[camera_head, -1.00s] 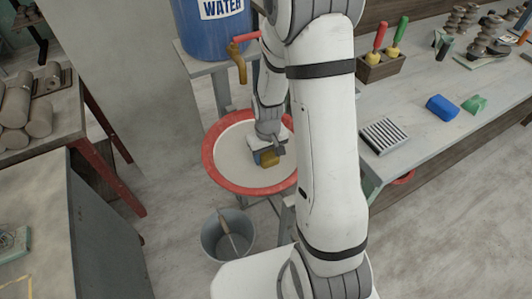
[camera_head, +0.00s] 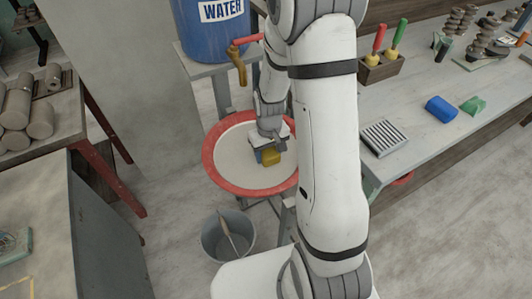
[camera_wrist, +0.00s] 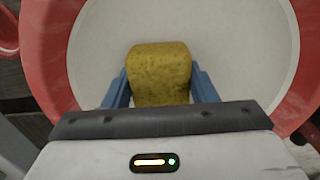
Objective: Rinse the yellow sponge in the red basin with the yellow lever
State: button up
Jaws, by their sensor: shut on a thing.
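My gripper (camera_wrist: 160,90) is shut on the yellow sponge (camera_wrist: 160,65), with a blue finger on each side of it. In the head view the sponge (camera_head: 270,156) is over the right part of the red basin (camera_head: 213,164), which has a red rim and a pale inside. I cannot tell whether the sponge touches the bottom. The tap above the basin has a brownish-yellow spout (camera_head: 239,68) and a red handle (camera_head: 246,40). No water stream is visible.
A blue water barrel (camera_head: 207,38) stands behind the basin. A grey bucket (camera_head: 214,243) with a tool in it stands on the floor in front. The right bench (camera_head: 420,160) holds a ridged block, a blue piece and a green piece. Clay rolls lie on the left table.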

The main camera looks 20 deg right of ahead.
aim_at(268, 150)
jog(key=shift+r+p, duration=2.5)
jog(key=shift+r, duration=1.45)
jog(key=shift+w, duration=0.1)
